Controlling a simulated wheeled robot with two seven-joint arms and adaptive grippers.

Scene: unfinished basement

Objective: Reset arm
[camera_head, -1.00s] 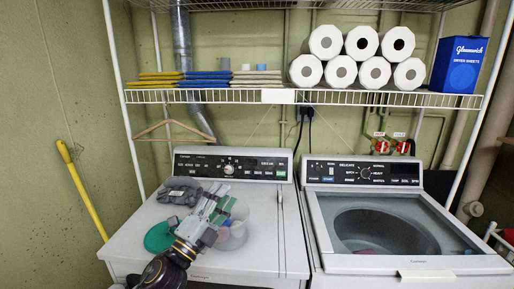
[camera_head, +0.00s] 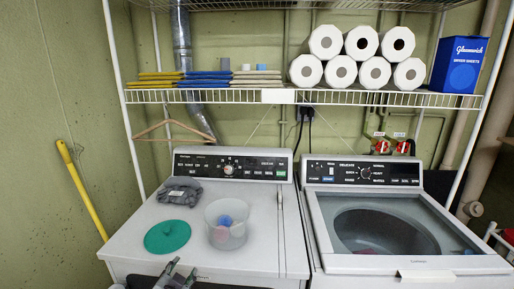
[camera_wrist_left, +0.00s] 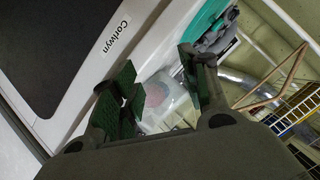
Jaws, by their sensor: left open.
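My left gripper (camera_head: 181,270) is at the bottom edge of the head view, low in front of the left machine. Its jaws are open and empty; its two green-padded fingers (camera_wrist_left: 160,92) stand apart in the left wrist view. A clear round tub (camera_head: 226,236) with a blue and a pink thing inside stands on the left machine's top. The tub (camera_wrist_left: 163,95) shows beyond the fingers in the wrist view. A round teal lid (camera_head: 167,237) lies left of the tub, near the gripper. My right gripper is in neither view.
A folded grey cloth (camera_head: 179,193) lies behind the lid on the left machine (camera_head: 265,255). The right machine (camera_head: 330,262) has a see-through lid. A wire shelf (camera_head: 225,96) above bears paper rolls (camera_head: 340,72), folded cloths and a blue box (camera_head: 459,64). A hanger (camera_head: 172,131) hangs below it.

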